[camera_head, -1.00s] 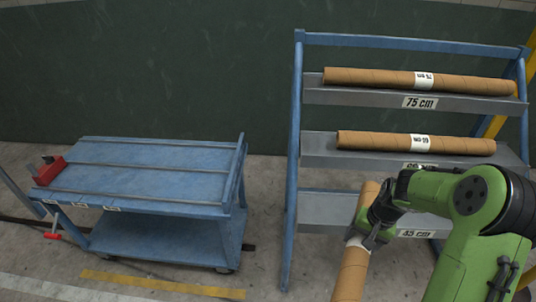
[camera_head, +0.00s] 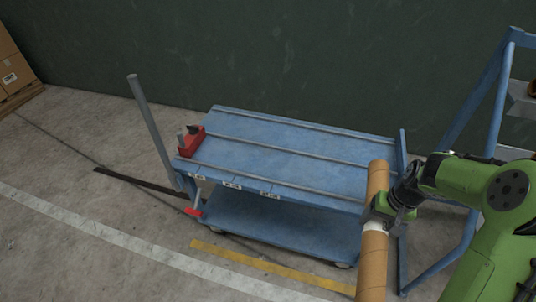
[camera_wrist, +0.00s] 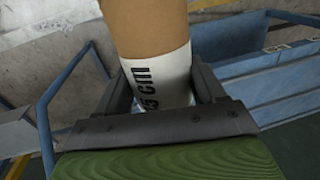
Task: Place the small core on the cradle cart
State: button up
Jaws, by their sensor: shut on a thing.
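My gripper (camera_head: 388,212) is shut on a brown cardboard core (camera_head: 373,262), around the white label at its middle. In the wrist view the core (camera_wrist: 150,25) stands between the jaws, and its label (camera_wrist: 158,80) ends in "5 cm"; the first digit is hidden. The core points roughly away from me, held in the air at the near right end of the blue cradle cart (camera_head: 290,165). The cart's top has long raised rails and no core on it. A red block (camera_head: 190,142) sits at its left end.
A blue rack (camera_head: 490,110) stands at the right, partly behind my arm. A grey post (camera_head: 152,130) rises at the cart's left end. Cardboard boxes (camera_head: 12,70) are at the far left.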

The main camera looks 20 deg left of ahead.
aim_at(293, 174)
jog(key=i+j, duration=0.1)
jog(key=j, duration=0.85)
jog(key=i+j, duration=0.15)
jog(key=j, duration=0.3)
jog(key=i+j, duration=0.1)
jog(key=j, duration=0.35)
jog(key=i+j, duration=0.1)
jog(key=j, duration=0.35)
jog(key=i+j, duration=0.3)
jog(key=j, duration=0.2)
